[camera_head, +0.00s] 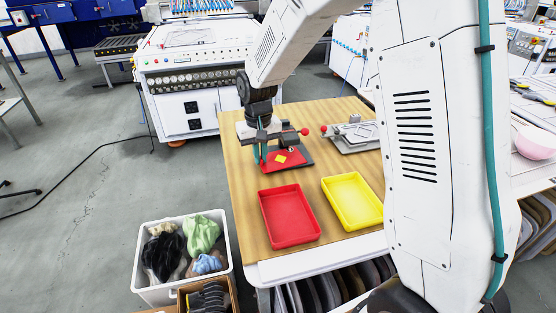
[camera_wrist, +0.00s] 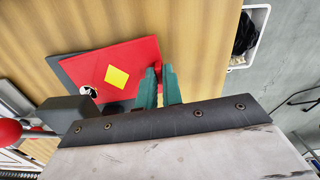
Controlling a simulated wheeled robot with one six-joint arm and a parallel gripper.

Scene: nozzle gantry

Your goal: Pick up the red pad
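The red pad (camera_head: 270,164) lies on a dark flat plate (camera_head: 302,153) on the wooden table, with a yellow square on its top. In the wrist view, the red pad (camera_wrist: 138,58) also shows the yellow square (camera_wrist: 117,76) and a round black-and-white mark. My gripper (camera_head: 259,156) points down at the pad's left side in the head view. In the wrist view its two teal fingers (camera_wrist: 160,76) stand a narrow gap apart at the pad's edge. A small red piece shows between the tips. I cannot tell whether the fingers press on it.
A red tray (camera_head: 289,216) and a yellow tray (camera_head: 353,201) stand in front of the pad. A grey metal fixture (camera_head: 354,135) with a red knob is to the right. A white bin (camera_head: 147,283) of cloths stands on the floor at left.

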